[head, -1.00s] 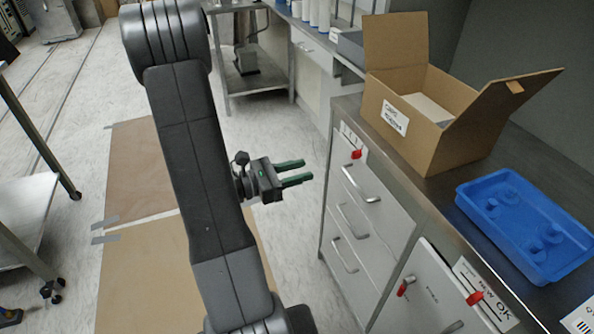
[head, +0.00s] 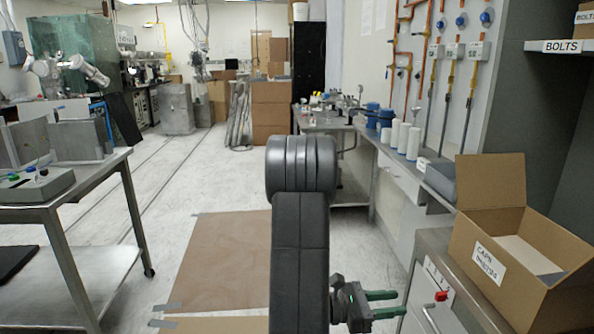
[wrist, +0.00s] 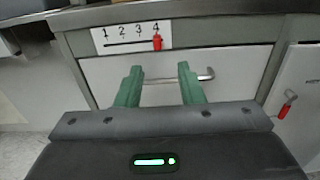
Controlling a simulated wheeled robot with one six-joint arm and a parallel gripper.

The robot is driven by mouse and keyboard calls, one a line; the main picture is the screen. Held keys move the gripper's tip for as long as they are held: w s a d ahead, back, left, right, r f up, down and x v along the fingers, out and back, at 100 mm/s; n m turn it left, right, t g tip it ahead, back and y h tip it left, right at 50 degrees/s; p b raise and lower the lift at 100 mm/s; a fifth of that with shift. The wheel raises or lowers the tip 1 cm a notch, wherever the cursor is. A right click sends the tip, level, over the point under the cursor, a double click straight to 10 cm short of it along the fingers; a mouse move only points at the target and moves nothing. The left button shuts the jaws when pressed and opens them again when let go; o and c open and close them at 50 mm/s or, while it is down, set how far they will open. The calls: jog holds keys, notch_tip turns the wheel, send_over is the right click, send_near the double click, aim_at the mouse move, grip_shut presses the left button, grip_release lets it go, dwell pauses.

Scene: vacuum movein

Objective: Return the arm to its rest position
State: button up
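My gripper (head: 384,303) shows at the bottom of the head view, to the right of my dark arm, pointing right toward the steel counter. Its two green fingers are apart with nothing between them. In the wrist view my gripper (wrist: 160,85) is open and faces a pale drawer front with a metal handle (wrist: 205,75). The handle lies beyond the fingertips; I cannot tell the exact gap. Above it is a label marked 1 to 4 with a red slider (wrist: 157,42) under the 4.
An open cardboard box (head: 500,285) labelled "CAPN INFEEDS", as far as I can read, stands on the counter at right. A steel table (head: 95,180) stands at left. Brown floor sheets (head: 225,260) lie left of my arm. The floor ahead is largely clear.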

aim_at(437, 297)
jog(key=shift+w+d, duration=0.2)
jog(key=shift+d, duration=2.25)
jog(key=shift+w+d, duration=0.2)
jog(key=shift+d, duration=2.2)
jog(key=shift+r, duration=0.1)
